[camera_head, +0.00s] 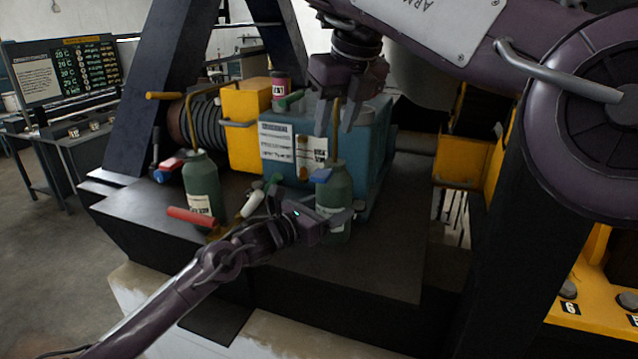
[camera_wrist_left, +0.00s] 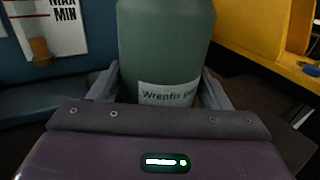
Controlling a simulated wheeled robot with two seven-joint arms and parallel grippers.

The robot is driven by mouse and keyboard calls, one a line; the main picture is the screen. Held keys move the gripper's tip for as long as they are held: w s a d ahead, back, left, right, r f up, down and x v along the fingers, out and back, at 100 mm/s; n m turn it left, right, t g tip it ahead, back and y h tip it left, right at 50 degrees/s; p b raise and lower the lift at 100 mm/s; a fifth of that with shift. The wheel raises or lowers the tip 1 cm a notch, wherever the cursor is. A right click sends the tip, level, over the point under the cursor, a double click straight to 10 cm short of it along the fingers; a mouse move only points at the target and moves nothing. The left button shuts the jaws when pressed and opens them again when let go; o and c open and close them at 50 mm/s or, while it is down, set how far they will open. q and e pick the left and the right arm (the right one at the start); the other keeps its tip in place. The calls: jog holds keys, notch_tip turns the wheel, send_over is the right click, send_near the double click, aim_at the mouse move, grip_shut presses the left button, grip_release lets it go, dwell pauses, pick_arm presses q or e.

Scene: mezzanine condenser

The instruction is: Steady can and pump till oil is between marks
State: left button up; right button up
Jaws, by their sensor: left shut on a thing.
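The tank's sight gauge (camera_head: 302,152) shows amber beside a MAX/MIN label (camera_head: 319,156). The gauge's lower end (camera_wrist_left: 41,48) shows in the left wrist view; the oil level is unclear.
A second green can (camera_head: 201,185) stands at left near a red-handled tool (camera_head: 190,216). Several small tools lie between the cans. The dark plinth's front right (camera_head: 385,260) is clear.

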jog(key=shift+a, duration=0.2)
jog(key=c, duration=0.4)
jog(key=shift+n+t+y, duration=0.5)
jog(key=shift+n+t, duration=0.4)
jog(key=a, duration=0.2)
jog(key=w+a, duration=0.1)
jog(key=a+r, duration=0.1)
jog(key=a, duration=0.1)
jog(key=shift+w+a, duration=0.25)
jog(key=shift+a, duration=0.05)
grip_shut()
jog(key=w+a+r+m+t+y, duration=0.35)
jog(key=a+r+t, duration=0.35)
jog(key=a+r, duration=0.5)
jog(key=w+d+f+m+g+h, duration=0.1)
jog(key=w+d+f+m+h, duration=0.15)
jog(key=d+m+h, duration=0.6)
jog(key=s+d+f+g, duration=0.6)
jog(key=s+f+g, duration=0.1)
jog(key=f, duration=0.4)
jog(key=shift+f+g+y, duration=0.3)
jog(key=shift+g, duration=0.4)
jog(key=shift+s+d, duration=0.1)
